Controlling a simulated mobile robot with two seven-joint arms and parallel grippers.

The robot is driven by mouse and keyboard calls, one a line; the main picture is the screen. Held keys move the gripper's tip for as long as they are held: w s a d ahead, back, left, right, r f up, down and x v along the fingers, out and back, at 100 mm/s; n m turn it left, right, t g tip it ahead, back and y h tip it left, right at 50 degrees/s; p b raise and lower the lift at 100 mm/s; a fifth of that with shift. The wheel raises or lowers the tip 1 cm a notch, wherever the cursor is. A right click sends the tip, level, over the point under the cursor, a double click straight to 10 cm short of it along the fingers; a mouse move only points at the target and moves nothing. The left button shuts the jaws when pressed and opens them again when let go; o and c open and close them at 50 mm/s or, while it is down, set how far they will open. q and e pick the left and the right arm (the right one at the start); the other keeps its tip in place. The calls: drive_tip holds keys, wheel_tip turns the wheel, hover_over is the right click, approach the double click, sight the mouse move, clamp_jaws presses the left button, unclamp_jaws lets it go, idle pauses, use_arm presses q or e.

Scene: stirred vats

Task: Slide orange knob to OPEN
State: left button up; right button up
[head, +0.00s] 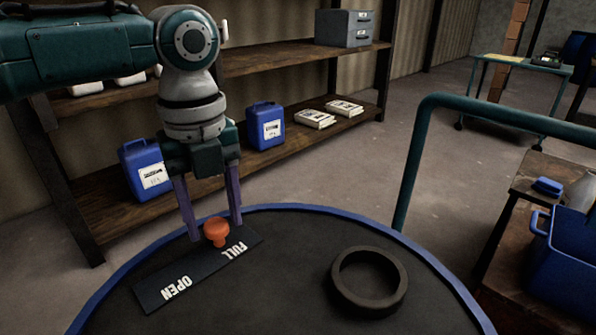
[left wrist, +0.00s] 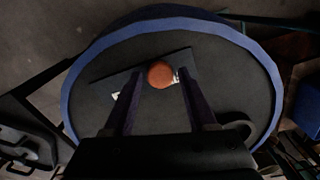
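The orange knob (head: 216,232) stands on a dark plate (head: 190,279) lettered OPEN and FULL, on top of the blue-rimmed vat (head: 300,290). The knob is near the FULL end. My left gripper (head: 216,231) points down with its two fingers apart, one on either side of the knob. In the left wrist view the knob (left wrist: 161,75) sits between the open fingertips (left wrist: 158,77), with a gap visible on each side. My right gripper is in neither view.
A dark ring (head: 369,281) lies on the vat top, right of the plate. A teal rail (head: 420,150) rises beyond the rim. Shelves (head: 110,190) with blue canisters (head: 265,126) stand behind. A blue crate (head: 565,260) is at right.

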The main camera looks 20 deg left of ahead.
use_arm(q)
clamp_jaws()
idle(1.1)
